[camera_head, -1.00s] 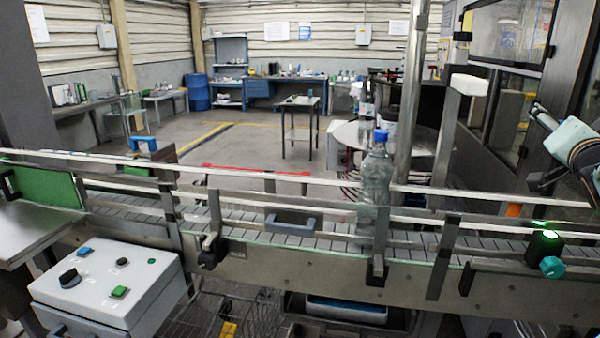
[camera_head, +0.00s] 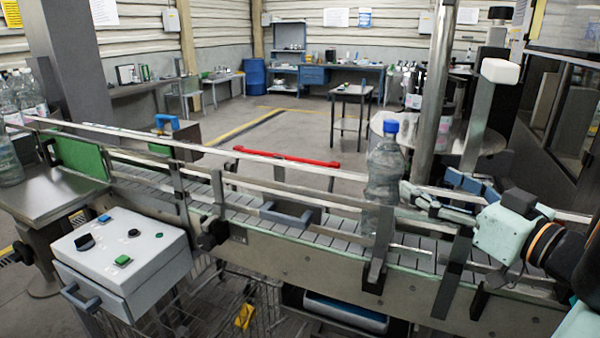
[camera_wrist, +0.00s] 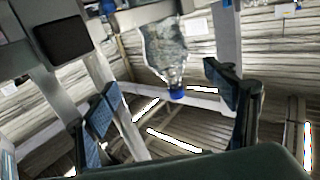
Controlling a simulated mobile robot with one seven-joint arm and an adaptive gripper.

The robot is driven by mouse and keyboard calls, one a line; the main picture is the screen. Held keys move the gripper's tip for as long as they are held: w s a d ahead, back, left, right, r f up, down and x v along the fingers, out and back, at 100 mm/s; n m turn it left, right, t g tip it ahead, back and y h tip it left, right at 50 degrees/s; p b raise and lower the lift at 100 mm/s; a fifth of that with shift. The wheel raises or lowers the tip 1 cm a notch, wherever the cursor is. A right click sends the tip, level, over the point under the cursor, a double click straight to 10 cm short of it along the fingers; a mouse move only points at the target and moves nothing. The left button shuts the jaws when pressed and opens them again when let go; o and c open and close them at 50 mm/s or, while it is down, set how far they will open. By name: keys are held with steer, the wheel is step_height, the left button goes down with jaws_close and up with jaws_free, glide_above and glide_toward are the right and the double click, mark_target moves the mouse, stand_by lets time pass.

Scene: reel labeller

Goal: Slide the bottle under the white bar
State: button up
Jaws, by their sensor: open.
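The clear plastic bottle (camera_head: 384,178) with a blue cap stands upright on the conveyor (camera_head: 335,224), between the guide rails. In the wrist view the bottle (camera_wrist: 165,50) appears upside down, in the space between the two fingers. My gripper (camera_head: 432,187) is open, just right of the bottle, with its fingers pointing left toward it. In the wrist view my gripper (camera_wrist: 165,92) shows blue finger pads apart and nothing held. Contact with the bottle cannot be told. A white block (camera_head: 500,71) tops a grey post right of the bottle, behind my gripper.
Metal guide rails (camera_head: 285,194) run along the conveyor. A steel pole (camera_head: 436,95) stands behind it. A control box (camera_head: 125,255) is at front left. Several bottles (camera_head: 22,95) stand at the far left.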

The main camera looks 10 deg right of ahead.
mark_target(388, 165)
steer(key=shift+y, duration=0.3)
steer(key=x, duration=0.7)
steer(key=b+x, duration=0.1)
steer(key=x, duration=0.2)
steer(key=shift+w+a+f, duration=0.2)
steer(key=shift+w+a, duration=0.05)
steer(key=shift+a, duration=0.3)
steer(key=shift+c, duration=0.2)
jaws_close()
steer(key=s+d+p, duration=0.1)
steer(key=s+d, duration=0.8)
steer(key=d, duration=0.4)
steer(key=shift+d, duration=0.4)
stand_by(0.8)
steer(key=shift+s, duration=0.15)
stand_by(0.3)
jaws_free()
